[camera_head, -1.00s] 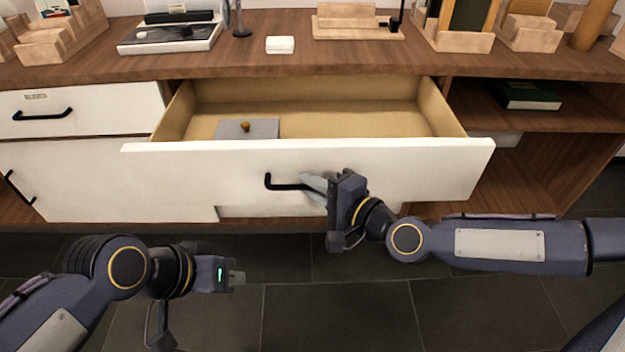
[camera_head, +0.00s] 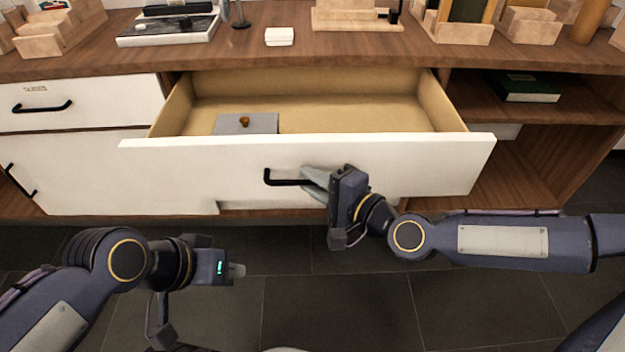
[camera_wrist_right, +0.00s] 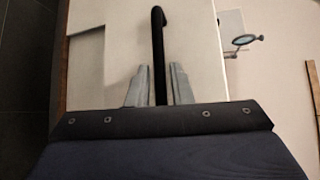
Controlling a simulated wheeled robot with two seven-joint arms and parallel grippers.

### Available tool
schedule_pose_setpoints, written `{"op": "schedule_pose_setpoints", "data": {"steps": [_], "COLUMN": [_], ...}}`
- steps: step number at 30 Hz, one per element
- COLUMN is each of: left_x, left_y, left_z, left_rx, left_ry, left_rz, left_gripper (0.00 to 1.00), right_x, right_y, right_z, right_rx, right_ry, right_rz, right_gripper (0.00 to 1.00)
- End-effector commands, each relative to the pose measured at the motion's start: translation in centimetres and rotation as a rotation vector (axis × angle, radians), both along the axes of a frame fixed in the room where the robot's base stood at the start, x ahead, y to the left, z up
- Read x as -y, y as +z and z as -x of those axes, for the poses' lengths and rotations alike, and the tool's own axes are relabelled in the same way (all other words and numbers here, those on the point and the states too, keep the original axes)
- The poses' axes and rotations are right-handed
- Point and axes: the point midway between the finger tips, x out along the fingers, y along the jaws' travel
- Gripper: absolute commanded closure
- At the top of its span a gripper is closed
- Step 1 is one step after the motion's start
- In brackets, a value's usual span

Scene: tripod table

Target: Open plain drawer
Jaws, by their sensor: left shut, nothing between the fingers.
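The plain white drawer (camera_head: 230,160) is pulled well out from under the wooden counter, and its light wood inside shows in the head view. A black bar handle (camera_head: 285,182) is on its front. My right gripper (camera_head: 315,182) is at the right part of this handle.
A grey box lid with a brown knob (camera_head: 245,123) lies in the drawer. A white drawer with a black handle (camera_head: 42,107) is shut at the left. Open shelves at the right hold a green book (camera_head: 525,88). Dark floor tiles (camera_head: 340,300) in front are clear.

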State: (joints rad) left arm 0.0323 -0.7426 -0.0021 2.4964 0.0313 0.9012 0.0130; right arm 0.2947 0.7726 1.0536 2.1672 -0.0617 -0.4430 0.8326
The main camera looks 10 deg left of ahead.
Motion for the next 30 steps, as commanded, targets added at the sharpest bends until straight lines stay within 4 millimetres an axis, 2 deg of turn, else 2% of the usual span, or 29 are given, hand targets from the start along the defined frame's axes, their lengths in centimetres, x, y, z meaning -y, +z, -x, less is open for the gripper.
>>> {"op": "schedule_pose_setpoints", "data": {"steps": [9,15,30], "left_x": [0.0,0.0,0.0], "left_y": [1.9,2.6,2.7], "left_z": [0.0,0.0,0.0], "left_rx": [0.0,0.0,0.0], "left_ry": [0.0,0.0,0.0], "left_rz": [0.0,0.0,0.0], "left_gripper": [1.0,1.0,1.0], "right_x": [4.3,6.1,6.5], "right_y": [0.9,1.1,1.0], "right_z": [2.2,3.2,3.5], "right_rx": [-0.002,-0.003,0.0], "right_ry": [-0.004,-0.002,0.0], "right_rz": [0.001,0.001,0.001], "right_gripper": [0.8,0.8,0.8]}}
